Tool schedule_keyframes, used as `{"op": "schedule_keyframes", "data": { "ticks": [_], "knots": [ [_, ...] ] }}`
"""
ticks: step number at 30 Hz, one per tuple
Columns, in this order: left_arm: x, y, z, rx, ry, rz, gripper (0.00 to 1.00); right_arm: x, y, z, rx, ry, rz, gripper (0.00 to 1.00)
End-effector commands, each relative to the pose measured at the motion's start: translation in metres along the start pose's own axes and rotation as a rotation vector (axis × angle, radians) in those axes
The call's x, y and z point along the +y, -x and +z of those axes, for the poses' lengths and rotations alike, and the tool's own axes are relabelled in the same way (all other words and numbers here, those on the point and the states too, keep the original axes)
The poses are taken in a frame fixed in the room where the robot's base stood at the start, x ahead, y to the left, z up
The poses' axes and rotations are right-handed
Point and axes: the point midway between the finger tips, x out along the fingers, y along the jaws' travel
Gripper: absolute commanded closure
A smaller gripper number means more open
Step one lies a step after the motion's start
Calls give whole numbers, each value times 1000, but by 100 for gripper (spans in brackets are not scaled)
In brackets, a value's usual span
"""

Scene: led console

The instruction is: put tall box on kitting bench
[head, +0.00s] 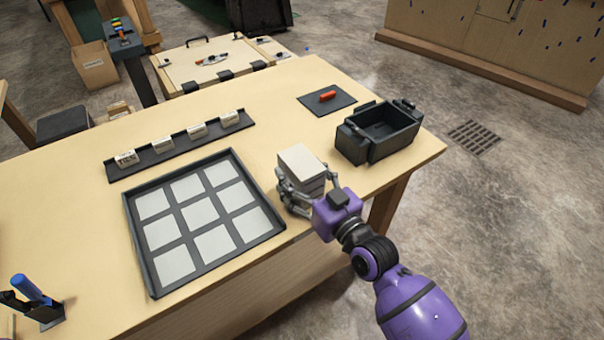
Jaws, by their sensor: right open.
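A pale, off-white box (302,164) stands upright near the front edge of the wooden bench (274,99), to the right of a framed tray. My right gripper (308,183) is at the box from the front right, with its fingers spread on either side of it. The fingers are open, and the picture does not show clearly whether they touch the box. The lower part of the box is partly hidden by the gripper. My left gripper is not in view.
A dark-framed tray (207,218) with several pale squares lies left of the box. A dark bin (380,132) stands to the right. A strip with several small blocks (181,144) and a dark mat (318,107) with a red item lie behind. Bench surface behind the box is clear.

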Motion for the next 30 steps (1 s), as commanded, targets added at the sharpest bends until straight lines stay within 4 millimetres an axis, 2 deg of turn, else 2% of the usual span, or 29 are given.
{"op": "schedule_keyframes", "data": {
  "ticks": [6,8,21,25,30],
  "knots": [
    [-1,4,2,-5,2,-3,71,0,0,-6,2,0,0,32],
    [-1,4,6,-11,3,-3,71,0,8,-2,-2,0,1,32],
    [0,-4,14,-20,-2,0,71,0,96,-1,-4,0,-1,32],
    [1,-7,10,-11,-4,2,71,0,112,-1,-3,-1,0,32],
    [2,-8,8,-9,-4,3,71,0,120,-3,0,-1,-1,32]
  ]
}}
